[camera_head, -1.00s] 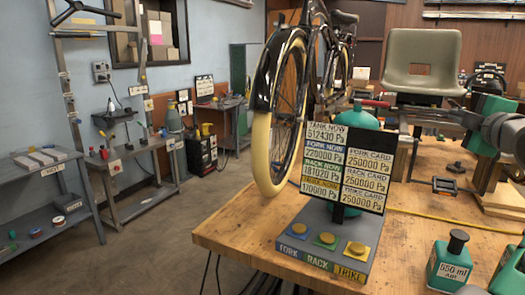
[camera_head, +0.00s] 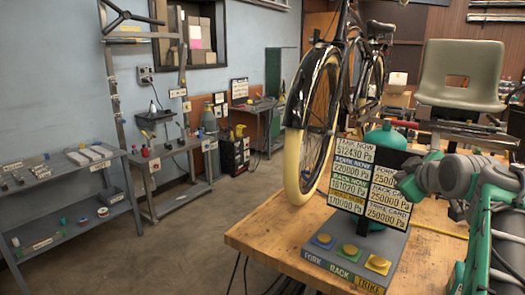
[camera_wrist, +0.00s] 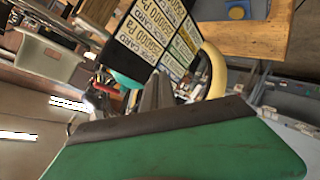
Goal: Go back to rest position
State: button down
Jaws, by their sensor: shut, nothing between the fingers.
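My gripper (camera_wrist: 156,92) shows in the wrist view as narrow grey fingers close together, shut and empty. Behind the fingers is the black pressure display (camera_wrist: 160,38), which appears tilted there. In the head view my grey and green arm is bent at the lower right, in front of the display's right edge; the fingertips are hard to make out there. The display (camera_head: 374,186) stands upright on the grey button base (camera_head: 340,262) with yellow FORK, RACK and TRIKE buttons. The arm hides part of its right column.
The wooden bench (camera_head: 262,232) carries the display. Grey shelves (camera_head: 70,200) stand along the left wall. The floor between is clear.

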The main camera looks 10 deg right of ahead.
jog(key=s+a+f+m+g+y+p, duration=0.1)
jog(key=a+f+p, duration=0.15)
jog(key=a, duration=0.45)
jog(key=s+a+f+m+g+y+p, duration=0.1)
jog(key=a+f+g+p, duration=0.15)
jog(key=a, duration=0.35)
jog(key=s+a+f+m+g+p, duration=0.2)
jog(key=s+a+f, duration=0.4)
jog(key=s+a, duration=0.1)
jog(key=s+a+f+m+g+p, duration=0.1)
jog(key=s+a+f+g+p, duration=0.2)
jog(key=s+a+f, duration=0.3)
jog(key=s+a, duration=0.1)
jog(key=s, duration=0.3)
jog(key=shift+a+m+g+y, duration=0.3)
jog(key=shift+m+g+y, duration=0.05)
jog(key=shift+m+y, duration=0.05)
